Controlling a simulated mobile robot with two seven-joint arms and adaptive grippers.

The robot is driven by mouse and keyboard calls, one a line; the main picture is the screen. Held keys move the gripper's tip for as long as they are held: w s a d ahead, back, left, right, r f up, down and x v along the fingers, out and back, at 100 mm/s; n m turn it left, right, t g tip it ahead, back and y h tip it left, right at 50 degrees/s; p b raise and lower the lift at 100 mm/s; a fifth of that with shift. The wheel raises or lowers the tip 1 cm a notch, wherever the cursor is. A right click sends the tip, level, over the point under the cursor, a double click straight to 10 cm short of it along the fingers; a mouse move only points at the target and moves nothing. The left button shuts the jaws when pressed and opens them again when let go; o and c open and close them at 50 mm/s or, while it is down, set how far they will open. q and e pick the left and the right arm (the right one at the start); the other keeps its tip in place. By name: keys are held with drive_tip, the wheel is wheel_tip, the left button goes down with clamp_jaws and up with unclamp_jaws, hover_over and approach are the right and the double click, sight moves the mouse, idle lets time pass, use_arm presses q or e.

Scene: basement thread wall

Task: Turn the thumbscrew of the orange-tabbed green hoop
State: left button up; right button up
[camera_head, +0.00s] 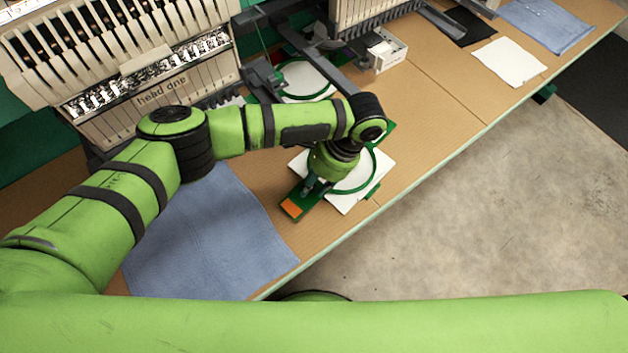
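The green hoop (373,172) lies on the table with white fabric (345,205) in and around it. Its orange tab (291,207) sits on a green bracket at the lower left of the hoop. My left gripper (309,188) points down at the hoop's left side, close to the tab. My wrist covers much of the hoop, and the fingers are small and dark, so their opening is unclear. I cannot make out the thumbscrew; it may be hidden by the gripper. My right gripper is out of view.
An embroidery machine labelled "head one" (160,92) stands at the back left. A second green hoop (306,80) lies behind my arm. Blue cloth (215,235) covers the table's left. A white cloth (508,61) and a blue cloth (545,24) lie far right. The table front is clear.

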use_arm(q)
drive_tip(key=v, duration=1.2)
drive_tip(key=shift+s+f, duration=0.1)
idle(0.4)
